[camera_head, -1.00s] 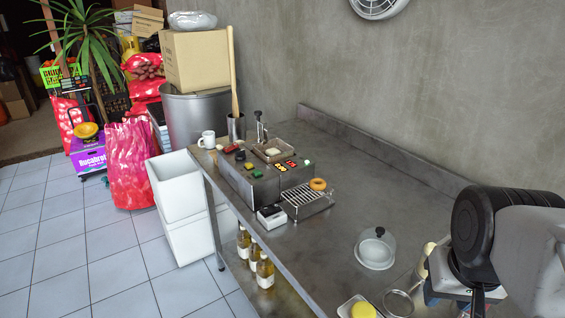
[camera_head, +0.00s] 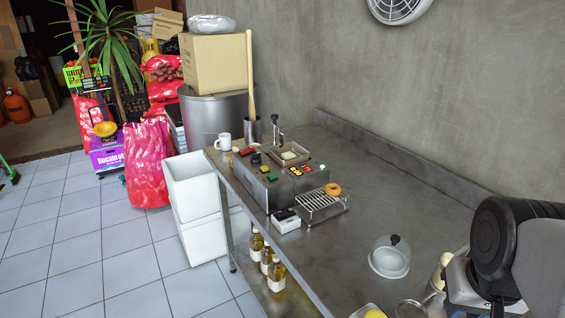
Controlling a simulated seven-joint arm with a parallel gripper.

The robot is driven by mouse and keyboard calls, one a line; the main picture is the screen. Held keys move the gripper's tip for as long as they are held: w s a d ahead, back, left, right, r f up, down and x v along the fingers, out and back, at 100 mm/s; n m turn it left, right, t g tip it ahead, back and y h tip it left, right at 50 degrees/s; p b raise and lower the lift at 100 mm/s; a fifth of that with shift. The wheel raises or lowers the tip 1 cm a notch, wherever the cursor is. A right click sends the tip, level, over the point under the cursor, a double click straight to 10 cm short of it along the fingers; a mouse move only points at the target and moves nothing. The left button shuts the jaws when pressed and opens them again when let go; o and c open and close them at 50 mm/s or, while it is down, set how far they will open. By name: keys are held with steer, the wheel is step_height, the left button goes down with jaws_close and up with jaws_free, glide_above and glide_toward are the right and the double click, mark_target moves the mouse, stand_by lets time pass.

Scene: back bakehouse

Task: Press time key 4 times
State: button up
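A grey metal fryer-like machine (camera_head: 285,192) stands near the left edge of the steel table. Its top carries several coloured keys: a red one (camera_head: 246,151), a dark green one (camera_head: 256,158), a yellow one (camera_head: 264,169) and a green one (camera_head: 271,177). Lit digits (camera_head: 296,171) glow on it, too small to read. I cannot tell which key is the time key. My gripper does not show in this view, and nothing visible touches the keys.
A wire rack (camera_head: 318,204) with a ring doughnut (camera_head: 333,189) and a small white device (camera_head: 285,221) stand beside the machine. A white mug (camera_head: 223,142) is behind it, and a glass dome (camera_head: 390,258) stands nearer. The table's middle (camera_head: 390,200) is clear.

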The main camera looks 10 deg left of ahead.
jaws_close()
stand_by(1.4)
